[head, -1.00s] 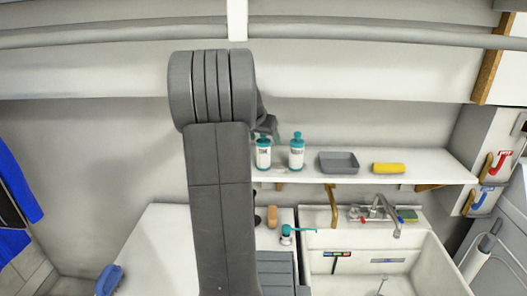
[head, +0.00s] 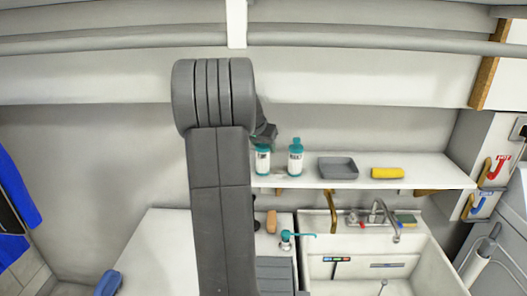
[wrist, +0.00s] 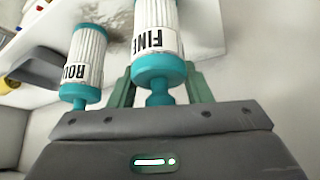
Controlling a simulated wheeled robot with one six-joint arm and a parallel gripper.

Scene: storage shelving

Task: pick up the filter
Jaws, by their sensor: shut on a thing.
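A white ribbed filter (wrist: 155,15) with teal ends and a label reading "FINE" fills the top middle of the wrist view. My gripper (wrist: 158,85) is shut on its teal end, with a green finger on each side. In the head view this filter (head: 262,162) is the left one on the shelf, upright, and my gripper (head: 266,138) is at its top, partly hidden by my arm. A second similar filter (head: 295,160) stands just right of it; its label, partly cut off, starts "ROU" in the wrist view (wrist: 86,50).
The white shelf (head: 430,180) also holds a grey tray (head: 338,168) and a yellow roll (head: 387,173) to the right. Below are a sink (head: 360,275) with a faucet (head: 380,211) and a counter. The second filter stands close beside the gripper.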

